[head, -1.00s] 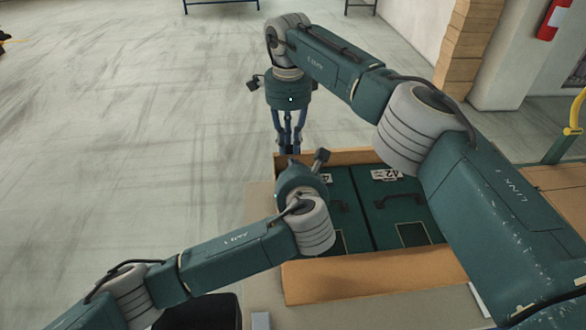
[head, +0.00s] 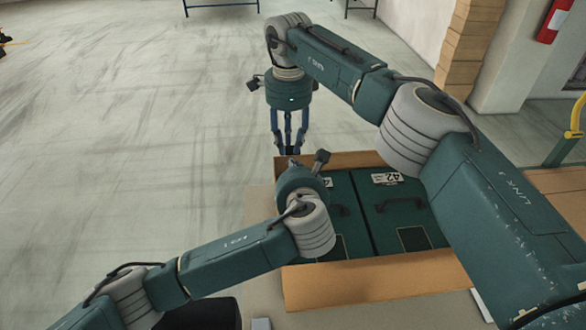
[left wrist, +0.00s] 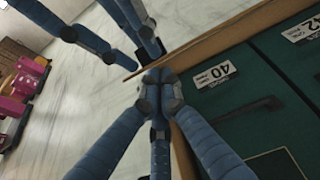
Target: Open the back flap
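An open cardboard carton holds dark green boxes (head: 400,215), with labels 40 (left wrist: 215,75) and 42. Its back edge (head: 345,158) shows as a brown strip in the head view; I cannot tell how far the back flap is folded. My right gripper (head: 289,148) points down at the carton's back left corner. Its fingers look apart, with tips close to the carton edge (left wrist: 225,32) in the left wrist view. My left gripper (left wrist: 160,90) has its fingertips together beside the carton's side wall, holding nothing visible.
The front flap (head: 375,282) is folded out toward me. The carton stands on a light table (head: 262,225); a dark bin (head: 205,314) is at its front left. My right arm covers the carton's right side. Open floor lies left and behind.

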